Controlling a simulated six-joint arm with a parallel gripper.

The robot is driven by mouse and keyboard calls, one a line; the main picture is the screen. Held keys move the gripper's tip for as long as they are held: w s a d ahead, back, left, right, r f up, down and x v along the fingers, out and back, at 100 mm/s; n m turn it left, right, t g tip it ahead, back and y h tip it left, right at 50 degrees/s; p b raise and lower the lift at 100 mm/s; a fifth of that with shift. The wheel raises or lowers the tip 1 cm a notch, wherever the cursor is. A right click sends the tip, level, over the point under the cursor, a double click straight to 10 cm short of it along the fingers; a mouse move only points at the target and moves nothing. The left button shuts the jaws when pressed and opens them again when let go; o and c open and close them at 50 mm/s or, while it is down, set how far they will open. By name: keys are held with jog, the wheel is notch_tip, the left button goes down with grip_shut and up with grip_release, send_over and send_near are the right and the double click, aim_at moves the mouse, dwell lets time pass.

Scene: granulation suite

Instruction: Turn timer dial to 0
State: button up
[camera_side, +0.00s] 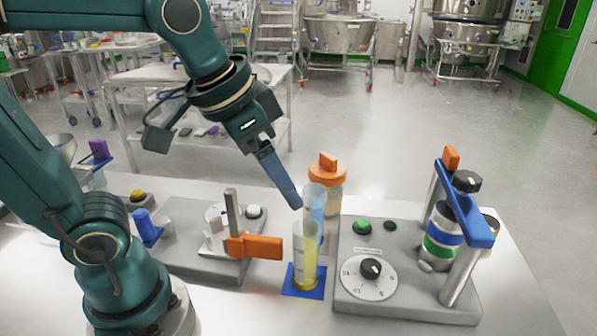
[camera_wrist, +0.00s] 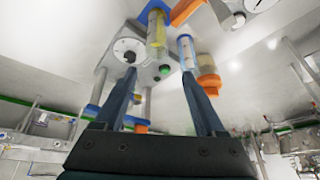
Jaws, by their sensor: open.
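The timer dial (camera_side: 370,276) is a white disc with a black knob (camera_side: 371,268) and printed marks, on the front left of a grey base. The knob's exact setting is too small to read. The dial also shows in the wrist view (camera_wrist: 129,50), beyond the left fingertip. My gripper (camera_side: 297,205) is above and left of the dial in the side view, tilted down beside the clear cylinders and apart from the knob. In the wrist view my gripper (camera_wrist: 158,68) has its two fingers spread, with nothing held between them.
A cylinder of yellow liquid (camera_side: 306,262) on a blue base (camera_side: 304,281) stands left of the dial. An orange-lidded jar (camera_side: 327,170) stands behind. A green button (camera_side: 363,227) and a blue-barred frame (camera_side: 464,218) share the grey base (camera_side: 400,306). An orange handle (camera_side: 255,247) juts from the left device.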

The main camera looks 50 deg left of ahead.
jog(key=w+d+f+m+g, duration=0.2)
jog(key=w+d+m, duration=0.25)
jog(key=w, duration=0.25)
jog(key=m+g, duration=0.3)
jog(key=m, duration=0.2)
send_over(371, 265)
jog(key=f, duration=0.6)
jog(key=shift+a+f, duration=0.25)
jog(key=shift+f, duration=0.05)
jog(key=shift+d+f+m, duration=0.2)
jog(key=shift+f+m, duration=0.05)
jog(key=shift+f, duration=2.75)
jog(key=shift+c, duration=0.4)
grip_shut()
